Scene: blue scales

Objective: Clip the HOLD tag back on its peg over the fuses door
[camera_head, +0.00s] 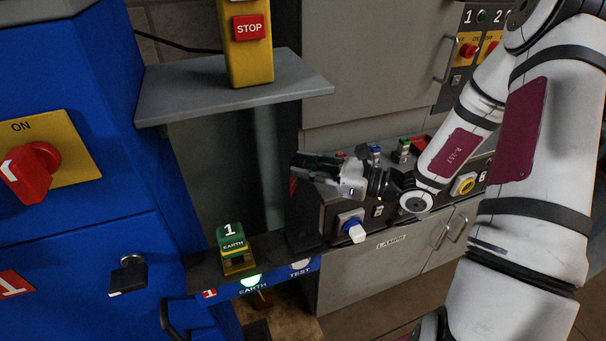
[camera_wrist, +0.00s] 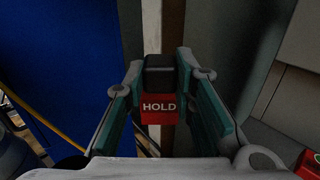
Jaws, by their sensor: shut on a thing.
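My gripper (camera_head: 302,168) is shut on the red HOLD tag (camera_wrist: 158,108). In the wrist view the tag hangs between the two fingers, its white lettering upright and facing the camera. A dark block (camera_wrist: 160,72), which looks like the tag's clip, sits between the fingertips. In the head view only a small red part of the tag (camera_head: 292,186) shows below the fingertips. The gripper points left, in front of the dark gap between the blue cabinet and the grey cabinets. I cannot make out the peg or a door marked fuses in either view.
A grey shelf (camera_head: 180,92) with a yellow STOP box (camera_head: 249,55) juts out above and left of my gripper. A green EARTH block (camera_head: 232,241) stands on the ledge below. The LAMPS console (camera_head: 340,222) lies close under my gripper. The blue cabinet (camera_head: 75,245) fills the left.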

